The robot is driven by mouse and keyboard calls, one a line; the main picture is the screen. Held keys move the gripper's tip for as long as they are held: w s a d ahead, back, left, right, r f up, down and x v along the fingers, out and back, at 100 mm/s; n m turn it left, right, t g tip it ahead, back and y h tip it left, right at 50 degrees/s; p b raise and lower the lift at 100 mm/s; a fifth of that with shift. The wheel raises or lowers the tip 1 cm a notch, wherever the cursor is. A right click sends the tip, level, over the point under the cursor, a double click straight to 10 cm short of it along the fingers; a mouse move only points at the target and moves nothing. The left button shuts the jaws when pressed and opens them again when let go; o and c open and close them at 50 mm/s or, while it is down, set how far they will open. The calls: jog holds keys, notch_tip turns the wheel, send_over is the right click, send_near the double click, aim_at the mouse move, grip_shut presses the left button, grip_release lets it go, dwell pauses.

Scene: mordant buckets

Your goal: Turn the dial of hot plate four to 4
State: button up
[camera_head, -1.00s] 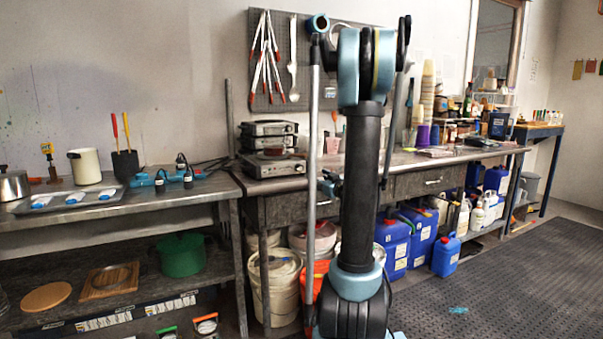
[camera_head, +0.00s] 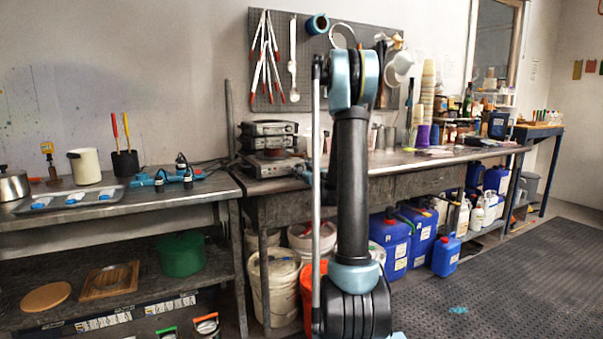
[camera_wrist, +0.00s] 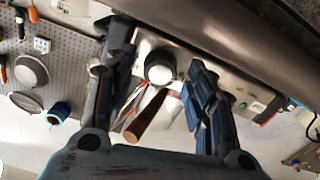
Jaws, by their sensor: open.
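Several metal hot plates (camera_head: 270,143) stand stacked at the left end of the long workbench in the head view. I cannot tell which is number four, nor read any dial setting. In the wrist view, a pale panel (camera_wrist: 236,88) carries green and red spots. A round dark-rimmed knob with a bright face (camera_wrist: 161,69), apparently a dial, shows between my fingers. My gripper (camera_wrist: 160,88) is open, its two dark blue fingers on either side of the knob and apparently apart from it. In the head view my gripper is mostly hidden by my arm.
A brown-handled item (camera_wrist: 146,117) shows below the knob in the wrist view. The workbench (camera_head: 430,163) holds stacked cups to the right. A pegboard (camera_head: 325,60) with hanging tools is behind. The left table (camera_head: 120,205) carries a pot and a tray.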

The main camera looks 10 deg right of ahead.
jog(key=shift+w+a, duration=0.15)
jog(key=shift+w, duration=0.3)
jog(key=c, duration=1.1)
jog(key=shift+o, duration=0.2)
